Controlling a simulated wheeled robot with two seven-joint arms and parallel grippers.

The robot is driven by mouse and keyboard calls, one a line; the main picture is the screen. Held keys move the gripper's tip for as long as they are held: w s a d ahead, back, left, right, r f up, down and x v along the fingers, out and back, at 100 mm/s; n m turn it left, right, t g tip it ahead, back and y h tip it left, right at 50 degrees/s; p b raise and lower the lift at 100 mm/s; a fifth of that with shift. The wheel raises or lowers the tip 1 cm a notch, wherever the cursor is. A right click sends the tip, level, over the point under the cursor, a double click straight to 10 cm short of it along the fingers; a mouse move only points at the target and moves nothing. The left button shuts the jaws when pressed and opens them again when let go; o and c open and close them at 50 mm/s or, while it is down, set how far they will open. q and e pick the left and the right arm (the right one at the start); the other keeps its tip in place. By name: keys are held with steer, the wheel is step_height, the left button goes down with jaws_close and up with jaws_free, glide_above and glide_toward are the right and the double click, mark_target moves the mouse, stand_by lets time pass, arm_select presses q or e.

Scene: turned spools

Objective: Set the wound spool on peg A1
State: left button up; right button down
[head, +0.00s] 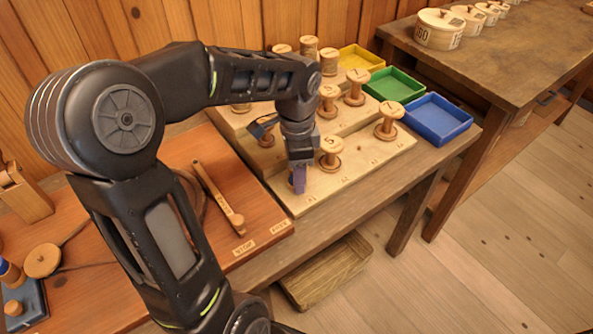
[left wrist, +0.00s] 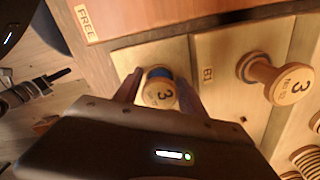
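In the head view my left gripper (head: 299,181) points down at the front left corner of the board (head: 372,167) and mostly hides the spool. The fingers lie on both sides of the spool and look slightly apart from it. Peg A1 itself is hidden. My right gripper is not in view.
Several spools stand on the rows behind. Yellow (head: 360,58), green (head: 394,85) and blue (head: 437,119) trays line the far side.

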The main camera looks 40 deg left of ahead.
arm_select(q)
steer(key=shift+r, duration=0.1)
step_height(320, 180, up, 11)
steer(key=p, duration=0.9)
stand_by(1.1)
